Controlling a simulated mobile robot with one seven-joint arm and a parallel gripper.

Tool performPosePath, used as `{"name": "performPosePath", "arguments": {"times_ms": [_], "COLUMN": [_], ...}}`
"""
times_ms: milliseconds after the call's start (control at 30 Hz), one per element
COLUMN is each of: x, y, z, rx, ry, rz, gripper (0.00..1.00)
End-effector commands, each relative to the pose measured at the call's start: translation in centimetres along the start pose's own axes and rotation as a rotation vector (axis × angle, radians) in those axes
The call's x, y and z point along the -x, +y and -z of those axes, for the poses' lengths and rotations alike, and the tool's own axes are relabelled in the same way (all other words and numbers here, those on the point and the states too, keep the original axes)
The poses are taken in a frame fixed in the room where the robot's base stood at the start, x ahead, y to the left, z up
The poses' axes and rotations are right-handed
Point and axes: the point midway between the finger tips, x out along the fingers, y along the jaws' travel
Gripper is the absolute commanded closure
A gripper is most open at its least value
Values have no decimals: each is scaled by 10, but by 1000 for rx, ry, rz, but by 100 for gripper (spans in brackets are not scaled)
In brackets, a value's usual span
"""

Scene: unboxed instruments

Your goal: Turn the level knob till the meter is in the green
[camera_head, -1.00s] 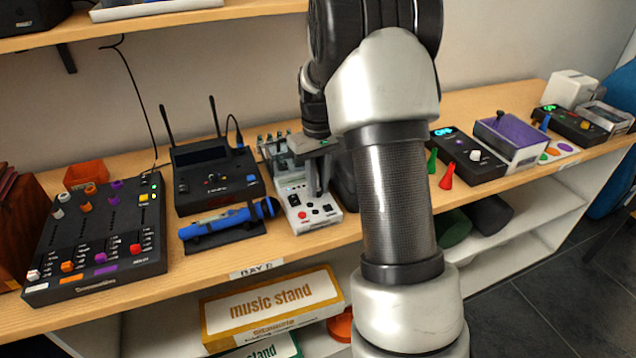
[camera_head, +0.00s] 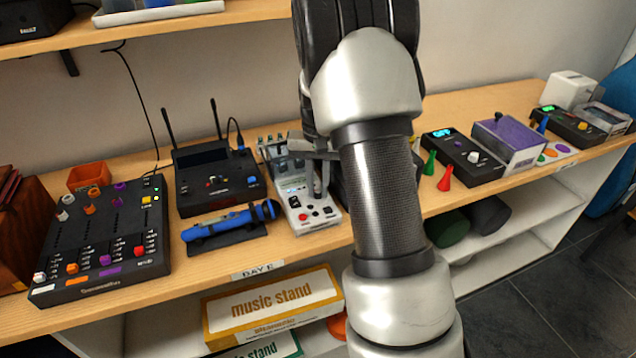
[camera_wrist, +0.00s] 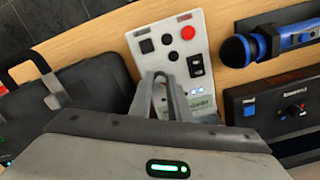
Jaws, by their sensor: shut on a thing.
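A white instrument panel (camera_head: 318,222) stands on the shelf under my gripper (camera_head: 318,192). In the wrist view the panel (camera_wrist: 200,22) carries a red button (camera_wrist: 187,32) and small black controls, among them a round black one (camera_wrist: 147,46). My gripper (camera_wrist: 160,78) points down at the panel, its fingers close together. They are shut on what appears to be the level knob, which the fingers hide.
A blue microphone (camera_head: 228,220) lies on a dark stand left of the panel, before a black receiver (camera_head: 215,183) with antennas. A black mixer (camera_head: 100,245) is farther left. Green (camera_head: 430,163) and red (camera_head: 445,178) cones stand right of my arm. A dark case (camera_wrist: 85,75) flanks the panel.

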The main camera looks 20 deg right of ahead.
Motion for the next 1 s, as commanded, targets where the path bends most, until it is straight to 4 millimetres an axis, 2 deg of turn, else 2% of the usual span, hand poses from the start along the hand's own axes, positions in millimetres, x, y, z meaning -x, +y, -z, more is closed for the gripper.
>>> {"name": "performPosePath", "arguments": {"times_ms": [400, 900, 933, 1000], "x": [1, 1, 1, 1], "y": [0, 0, 0, 0], "z": [0, 1, 1, 1], "rx": [-169, -186, -186, -186], "ry": [1, 2, 2, 2], "rz": [1, 1, 1, 1], "gripper": [100, 100, 78, 67]}}
